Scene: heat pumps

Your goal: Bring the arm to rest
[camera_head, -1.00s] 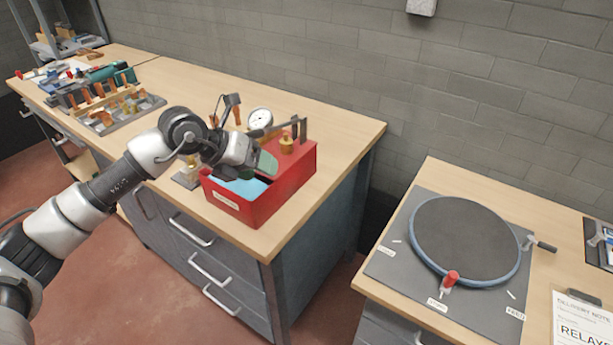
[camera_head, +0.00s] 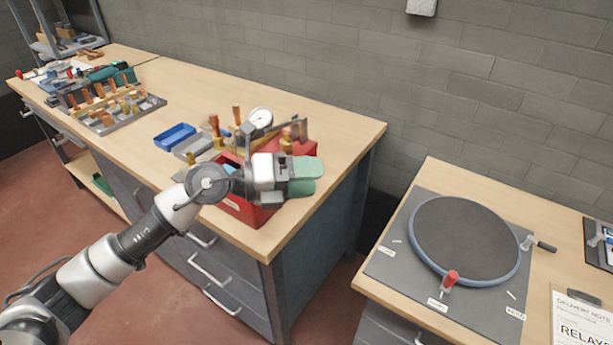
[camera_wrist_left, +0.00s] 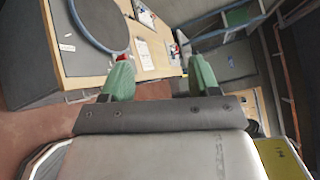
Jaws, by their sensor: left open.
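My left gripper (camera_head: 303,177) shows in the head view in front of the red box, its green-padded fingers pointing right. In the left wrist view its two green fingers (camera_wrist_left: 158,82) stand wide apart with nothing between them. The red box (camera_head: 245,212) sits at the near right end of the long bench and is partly hidden by my gripper and wrist. My left arm comes in from the lower left. My right gripper is not in view.
The long wooden bench (camera_head: 335,130) holds a blue tray (camera_head: 175,136), a dial gauge (camera_head: 261,117) and a grey rack (camera_head: 122,115) of parts. A second bench at right holds a round dark turntable (camera_head: 465,240) on a grey plate. A gap separates the benches.

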